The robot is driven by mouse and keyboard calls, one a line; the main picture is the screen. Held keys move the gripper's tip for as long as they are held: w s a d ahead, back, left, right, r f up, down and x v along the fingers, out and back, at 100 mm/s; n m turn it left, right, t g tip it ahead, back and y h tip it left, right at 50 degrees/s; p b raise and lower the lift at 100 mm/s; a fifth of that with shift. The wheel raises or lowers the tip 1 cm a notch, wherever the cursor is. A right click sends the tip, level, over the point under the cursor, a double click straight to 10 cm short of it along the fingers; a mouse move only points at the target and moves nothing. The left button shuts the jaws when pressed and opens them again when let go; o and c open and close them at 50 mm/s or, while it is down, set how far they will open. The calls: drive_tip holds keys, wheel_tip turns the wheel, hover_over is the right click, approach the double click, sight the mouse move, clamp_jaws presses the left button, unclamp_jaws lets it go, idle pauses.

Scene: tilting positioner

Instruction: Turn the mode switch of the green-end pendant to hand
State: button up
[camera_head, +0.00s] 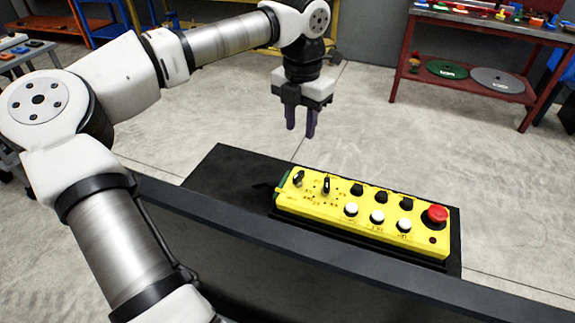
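The yellow pendant (340,211) lies on a black top, its green end (283,187) at the left. Near that end are two black rotary switches: one at the far left (298,178) and one just right of it (326,184). The labels are too small to read, so I cannot tell which is the mode switch or where it points. My gripper (300,132) hangs above and behind the pendant's left part, fingers down. Its two dark fingers are apart, with nothing between them, and it touches nothing.
The pendant also carries several black knobs, white buttons (377,217) and a red mushroom button (436,214) at the right. A dark raised edge (300,258) runs in front. A red workbench (470,82) stands back right. The floor behind is clear.

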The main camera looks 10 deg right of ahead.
sight(298, 174)
wheel_tip(298, 174, down, 14)
drive_tip(key=p, duration=0.4)
clamp_jaws()
